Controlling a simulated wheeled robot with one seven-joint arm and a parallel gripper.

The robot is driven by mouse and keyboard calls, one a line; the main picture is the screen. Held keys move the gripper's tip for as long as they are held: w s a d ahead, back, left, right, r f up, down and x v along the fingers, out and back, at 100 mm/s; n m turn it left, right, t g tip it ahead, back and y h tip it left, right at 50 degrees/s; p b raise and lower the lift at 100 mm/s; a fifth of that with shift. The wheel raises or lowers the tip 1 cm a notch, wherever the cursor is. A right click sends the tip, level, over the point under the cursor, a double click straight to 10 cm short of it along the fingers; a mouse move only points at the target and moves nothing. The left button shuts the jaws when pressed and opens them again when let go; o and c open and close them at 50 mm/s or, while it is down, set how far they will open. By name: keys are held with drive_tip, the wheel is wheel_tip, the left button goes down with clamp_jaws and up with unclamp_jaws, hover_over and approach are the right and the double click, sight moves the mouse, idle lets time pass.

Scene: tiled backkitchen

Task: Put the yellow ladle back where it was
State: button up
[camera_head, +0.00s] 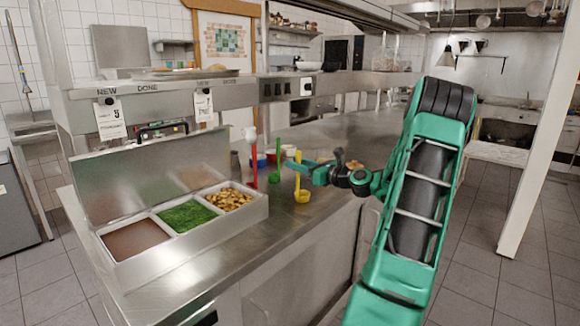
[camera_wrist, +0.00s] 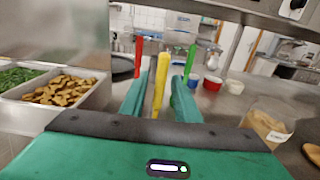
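The yellow ladle (camera_head: 298,177) is upright over the counter, its bowl (camera_head: 302,196) low at the counter surface. I cannot tell whether the bowl touches the counter. My gripper (camera_head: 318,173) reaches it from the right. In the wrist view, the yellow handle (camera_wrist: 162,75) stands between the two fingers of my gripper (camera_wrist: 160,92). The fingers look apart, with a gap beside the handle. The wrist view hides the ladle's bowl.
A green ladle (camera_head: 276,165) and a red ladle (camera_head: 252,160) stand left of the yellow one. A steel container (camera_head: 180,235) with three food compartments lies further left. Small red and white bowls (camera_wrist: 212,83) (camera_wrist: 235,87) and a bag (camera_wrist: 266,122) are on the right in the wrist view.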

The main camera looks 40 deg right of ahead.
drive_tip(key=s, duration=1)
drive_tip(key=shift+d, duration=0.4)
drive_tip(key=shift+s, duration=0.1)
